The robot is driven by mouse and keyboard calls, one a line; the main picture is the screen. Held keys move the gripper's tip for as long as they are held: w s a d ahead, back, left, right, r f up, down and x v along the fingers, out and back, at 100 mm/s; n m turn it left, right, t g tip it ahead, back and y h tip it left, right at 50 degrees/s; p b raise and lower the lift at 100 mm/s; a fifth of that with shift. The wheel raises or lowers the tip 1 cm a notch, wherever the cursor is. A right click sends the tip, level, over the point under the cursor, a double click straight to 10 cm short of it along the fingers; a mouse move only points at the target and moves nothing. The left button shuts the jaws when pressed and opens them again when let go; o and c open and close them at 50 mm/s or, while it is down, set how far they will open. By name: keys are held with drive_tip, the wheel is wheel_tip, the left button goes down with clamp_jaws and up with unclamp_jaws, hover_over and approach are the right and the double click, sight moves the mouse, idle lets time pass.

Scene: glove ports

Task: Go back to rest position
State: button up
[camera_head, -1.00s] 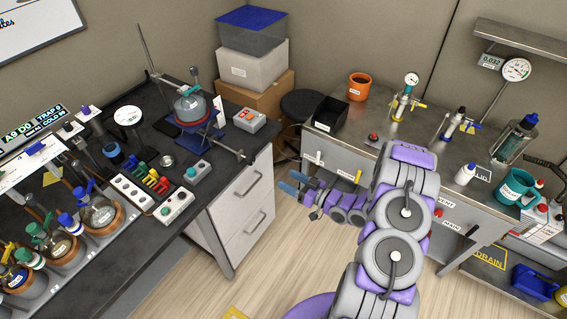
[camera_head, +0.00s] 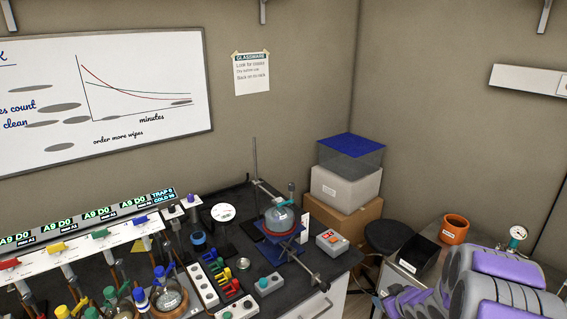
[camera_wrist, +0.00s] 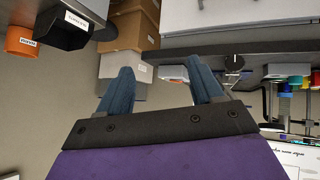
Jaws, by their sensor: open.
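My gripper shows in the wrist view (camera_wrist: 163,90), with its two blue fingers spread apart and nothing between them. In the wrist view the picture is upside down, and the fingers point toward the boxes and the bench edge. In the head view my purple and grey arm fills the lower right corner, and the gripper's fingertips are not visible there.
A dark bench (camera_head: 225,240) holds a round flask (camera_head: 279,218) on a blue jack stand, switch boxes and several flasks. Stacked boxes (camera_head: 345,185), a black stool (camera_head: 388,236), a black bin (camera_head: 417,256) and an orange pot (camera_head: 455,229) stand to the right.

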drive_tip(key=s+r+m+g+h, duration=0.2)
drive_tip(key=s+r+g+h, duration=0.1)
drive_tip(key=s+r, duration=0.45)
drive_tip(key=s+a+r+m+g, duration=0.1)
drive_tip(key=s+a+r+g, duration=0.1)
drive_tip(key=s+a, duration=0.4)
drive_tip(key=s+a+r+m+g+y, duration=0.1)
drive_tip(key=s+a+r+g, duration=0.2)
drive_tip(key=s, duration=1.4)
drive_tip(key=s+a+r+g, duration=0.3)
drive_tip(key=s+a+r, duration=0.3)
drive_tip(key=s, duration=0.5)
drive_tip(key=a, duration=0.2)
drive_tip(key=shift+s+a+m+y, duration=0.3)
drive_tip(key=shift+a+m+y, duration=0.05)
drive_tip(key=shift+m+y, duration=0.05)
drive_tip(key=shift+r, duration=0.1)
